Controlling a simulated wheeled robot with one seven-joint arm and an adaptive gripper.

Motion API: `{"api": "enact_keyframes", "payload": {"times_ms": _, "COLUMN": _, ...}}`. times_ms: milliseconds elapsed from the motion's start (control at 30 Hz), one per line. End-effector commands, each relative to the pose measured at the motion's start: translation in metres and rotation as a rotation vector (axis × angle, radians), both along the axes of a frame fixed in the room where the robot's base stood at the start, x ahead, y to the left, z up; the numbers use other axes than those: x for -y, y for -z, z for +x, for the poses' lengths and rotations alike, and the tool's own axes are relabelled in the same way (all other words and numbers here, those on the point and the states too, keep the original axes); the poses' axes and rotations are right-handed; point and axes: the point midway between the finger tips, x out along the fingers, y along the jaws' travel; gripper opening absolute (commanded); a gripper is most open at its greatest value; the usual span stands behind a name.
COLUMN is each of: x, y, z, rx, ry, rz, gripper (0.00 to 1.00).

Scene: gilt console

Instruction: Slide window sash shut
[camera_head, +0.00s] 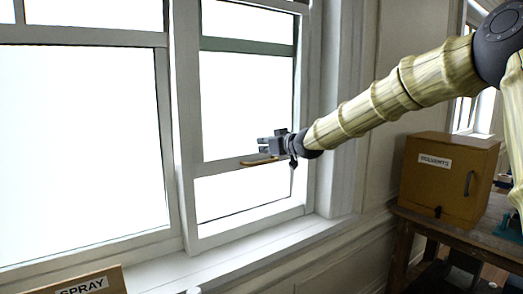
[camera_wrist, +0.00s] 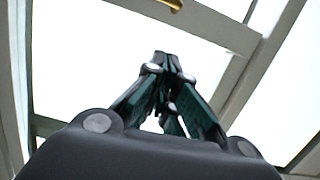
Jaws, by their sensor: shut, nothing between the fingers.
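The window sash (camera_head: 222,169) is in the right-hand window, its bottom rail raised well above the sill, with a bright gap beneath it. A brass-coloured handle (camera_head: 258,162) is on that rail; it also shows at the top edge of the wrist view (camera_wrist: 174,4). My gripper (camera_head: 264,144) is in front of the sash, just above the handle in the head view. In the wrist view my fingertips (camera_wrist: 167,62) are together and empty, with a visible gap in the picture between them and the handle. The gripper partly covers the rail's right end.
A white sill (camera_head: 235,262) runs below the windows. A box labelled SPRAY (camera_head: 85,283) is at the bottom left. A wooden cabinet labelled SOLVENTS (camera_head: 447,180) stands on a table at the right. The space before the sash is clear apart from my arm.

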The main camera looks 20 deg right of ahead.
Motion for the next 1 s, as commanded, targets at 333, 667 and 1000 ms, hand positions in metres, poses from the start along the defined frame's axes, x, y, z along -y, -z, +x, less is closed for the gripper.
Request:
{"api": "enact_keyframes", "payload": {"times_ms": 333, "x": -0.015, "y": 0.008, "z": 0.038, "rx": -0.003, "ry": -0.002, "rz": -0.002, "gripper": 0.0}}
{"api": "enact_keyframes", "payload": {"times_ms": 667, "x": -0.027, "y": 0.016, "z": 0.074, "rx": -0.003, "ry": -0.002, "rz": -0.001, "gripper": 0.0}}
{"api": "enact_keyframes", "payload": {"times_ms": 1000, "x": -0.029, "y": 0.049, "z": 0.082, "rx": -0.004, "ry": -0.001, "rz": 0.0, "gripper": 0.0}}
